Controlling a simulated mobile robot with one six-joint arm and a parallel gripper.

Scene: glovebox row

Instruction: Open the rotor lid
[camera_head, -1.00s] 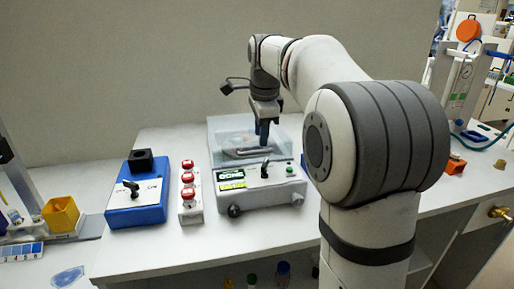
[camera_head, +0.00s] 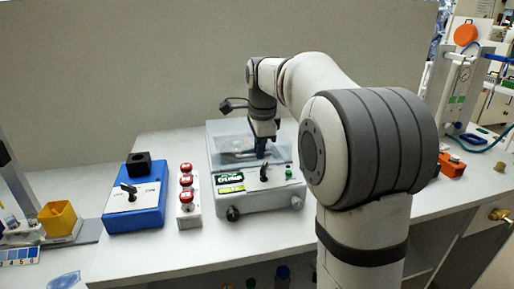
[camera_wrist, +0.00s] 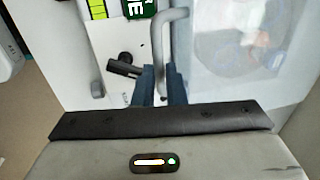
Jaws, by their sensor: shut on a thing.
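The centrifuge-like machine (camera_head: 272,200) is a light grey box with a clear rotor lid (camera_head: 222,138) over its top. The lid appears down. In the wrist view, the clear lid (camera_wrist: 285,95) lies to the right, with a round rotor (camera_wrist: 232,45) blurred beneath it. My gripper (camera_head: 261,153) points down at the lid's front. Its blue fingers (camera_wrist: 162,90) are shut on the grey bar handle (camera_wrist: 157,55) at the lid's edge. The far end of the grip is partly hidden by the fingers.
A black knob (camera_head: 264,171) and a green button (camera_head: 289,173) are on the machine's front panel. To the left stand a strip with red buttons (camera_head: 187,195) and a blue box (camera_head: 136,205) with a black knob. An orange block (camera_head: 452,165) lies at right.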

